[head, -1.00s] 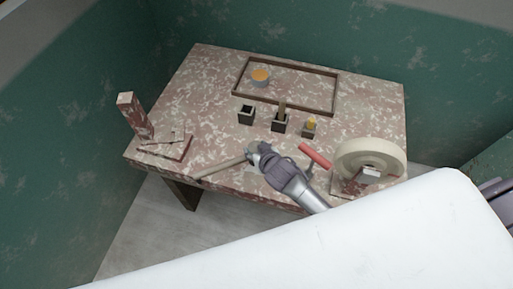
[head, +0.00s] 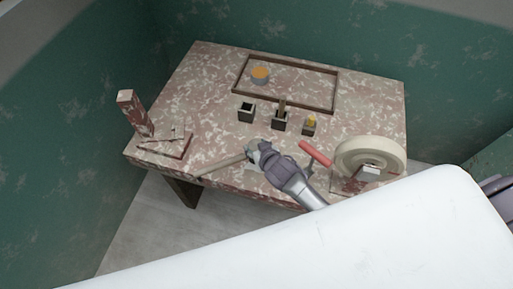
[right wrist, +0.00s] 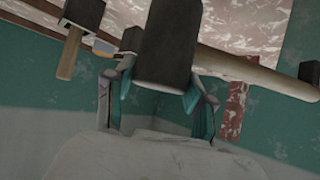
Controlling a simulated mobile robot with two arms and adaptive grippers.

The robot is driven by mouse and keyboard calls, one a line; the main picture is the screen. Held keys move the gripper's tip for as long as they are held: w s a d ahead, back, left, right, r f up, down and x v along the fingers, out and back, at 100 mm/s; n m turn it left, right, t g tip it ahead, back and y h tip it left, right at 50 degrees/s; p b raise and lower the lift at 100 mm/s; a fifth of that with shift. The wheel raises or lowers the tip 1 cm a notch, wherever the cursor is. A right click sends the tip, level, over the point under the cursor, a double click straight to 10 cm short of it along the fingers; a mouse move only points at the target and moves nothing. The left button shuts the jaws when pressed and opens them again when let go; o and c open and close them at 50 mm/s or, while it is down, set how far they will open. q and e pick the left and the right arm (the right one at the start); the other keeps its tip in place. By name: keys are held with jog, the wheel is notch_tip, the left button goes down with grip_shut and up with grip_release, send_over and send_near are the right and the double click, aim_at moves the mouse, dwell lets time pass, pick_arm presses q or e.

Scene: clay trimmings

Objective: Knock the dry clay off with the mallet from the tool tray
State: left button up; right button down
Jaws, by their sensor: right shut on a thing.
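My right gripper (head: 258,150) is over the table's front edge in the head view. In the right wrist view its two fingers (right wrist: 155,95) are shut on a dark block, which looks like the mallet's head (right wrist: 167,45). A long pale wooden handle (head: 222,166) runs left from the gripper in the head view; it also shows in the right wrist view (right wrist: 250,72). The join of handle and head is hidden. The brown-rimmed tray (head: 237,80) lies at the back of the table. I cannot make out which surface carries dry clay. My left gripper is not in view.
Several small dark holders, one with a wooden stick (head: 282,106), stand mid-table. A round pot with an orange top (head: 260,76) is in the tray. A pale wheel (head: 370,150) and red bar (head: 314,153) are right. An upright post (head: 134,113) stands left.

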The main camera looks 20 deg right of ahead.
jog(key=shift+f+b, duration=0.35)
jog(key=shift+f, duration=0.4)
notch_tip(320, 180, down, 4)
jog(key=b, duration=0.2)
jog(key=shift+r+b, duration=0.15)
jog(key=shift+b, duration=0.25)
jog(key=shift+r, duration=0.1)
jog(key=shift+f+p, duration=0.45)
jog(key=shift+f, duration=0.15)
dwell(1.4)
jog(key=shift+s+f, duration=0.2)
jog(key=shift+f, duration=0.1)
dwell(0.8)
